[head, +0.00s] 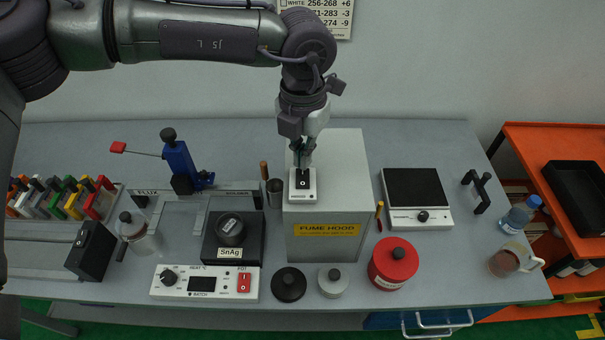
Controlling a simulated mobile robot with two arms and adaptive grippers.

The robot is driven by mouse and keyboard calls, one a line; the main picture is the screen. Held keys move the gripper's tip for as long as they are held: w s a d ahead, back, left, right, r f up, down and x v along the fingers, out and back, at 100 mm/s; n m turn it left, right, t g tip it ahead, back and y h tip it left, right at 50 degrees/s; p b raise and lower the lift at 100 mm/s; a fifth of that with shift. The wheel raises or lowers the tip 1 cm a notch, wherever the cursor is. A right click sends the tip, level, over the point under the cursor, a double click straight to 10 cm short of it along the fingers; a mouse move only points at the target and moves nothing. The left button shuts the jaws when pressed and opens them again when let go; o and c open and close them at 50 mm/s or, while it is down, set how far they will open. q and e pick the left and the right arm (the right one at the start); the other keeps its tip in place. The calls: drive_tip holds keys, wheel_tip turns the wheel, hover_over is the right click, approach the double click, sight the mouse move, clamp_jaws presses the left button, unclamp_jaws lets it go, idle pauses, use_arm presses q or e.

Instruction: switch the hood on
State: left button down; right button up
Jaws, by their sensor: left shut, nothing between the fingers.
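The fume hood (326,250) is a grey box with a yellow "FUME HOOD" label on its front, standing in the middle of the bench. My left gripper (302,164) is shut and empty, pointing down at the back end of the switch. Its fingertips are at or just above the rocker; I cannot tell whether they touch. The rocker's position is too small to read. My right gripper is not in view.
Left of the hood are a SnAg pot (231,231), a heat control box (205,283) and a blue stand (181,163). A red canister (392,262) stands at the front right. A cup (513,258) and bottle (517,216) are near the right edge.

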sight(303, 172)
use_arm(q)
drive_tip(key=shift+f+b, duration=1.25)
drive_tip(key=shift+b, duration=0.1)
idle(0.8)
drive_tip(key=shift+r, duration=0.1)
drive_tip(key=shift+r+p, duration=1.2)
drive_tip(key=shift+r, duration=2.25)
